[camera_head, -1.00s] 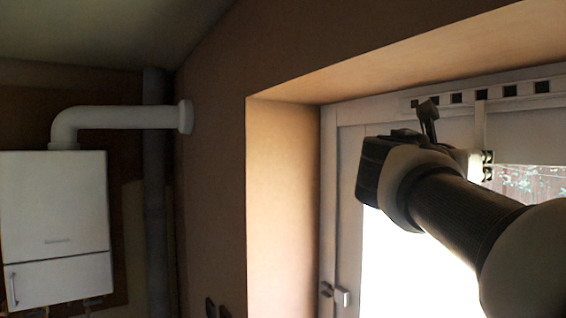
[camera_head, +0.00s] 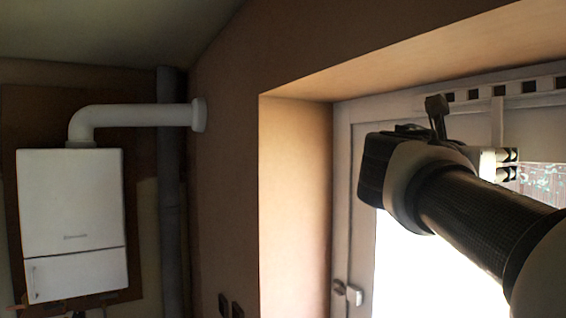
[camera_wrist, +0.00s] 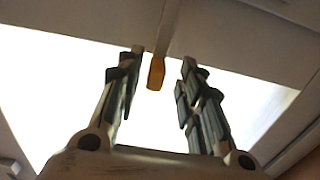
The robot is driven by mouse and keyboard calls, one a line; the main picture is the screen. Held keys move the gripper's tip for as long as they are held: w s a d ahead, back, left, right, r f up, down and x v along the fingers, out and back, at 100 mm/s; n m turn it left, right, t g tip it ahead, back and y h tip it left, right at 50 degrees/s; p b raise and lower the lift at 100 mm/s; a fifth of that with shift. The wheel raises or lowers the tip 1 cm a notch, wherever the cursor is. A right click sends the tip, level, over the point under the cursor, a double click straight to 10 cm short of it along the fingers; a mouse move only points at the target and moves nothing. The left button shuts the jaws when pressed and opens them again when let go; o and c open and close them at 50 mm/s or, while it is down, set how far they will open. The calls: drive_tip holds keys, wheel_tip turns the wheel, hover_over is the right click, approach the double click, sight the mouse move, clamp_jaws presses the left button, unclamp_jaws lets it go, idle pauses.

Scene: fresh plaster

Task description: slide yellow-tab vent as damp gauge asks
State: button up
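The pale vent strip (camera_head: 515,88) with dark slots runs along the top of the window frame. A pale upright stem (camera_head: 497,118) hangs from it; its lower end is hidden behind my arm. In the wrist view, a yellow-orange tab (camera_wrist: 156,73) hangs at the end of a grey stem. My gripper (camera_wrist: 162,58) is open, with one dark finger on each side of the tab. The tab appears closer to the left finger, with a visible gap to both. I see no damp gauge.
The window recess (camera_head: 295,190) has a plastered side wall left of my arm. A handle (camera_head: 354,295) sits low on the window frame. A white boiler (camera_head: 70,220) with a flue pipe (camera_head: 140,116) stands at the far left, away from my arm.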

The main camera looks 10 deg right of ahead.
drive_tip(key=v, duration=1)
drive_tip(key=shift+d+f, duration=0.1)
drive_tip(key=shift+f, duration=0.05)
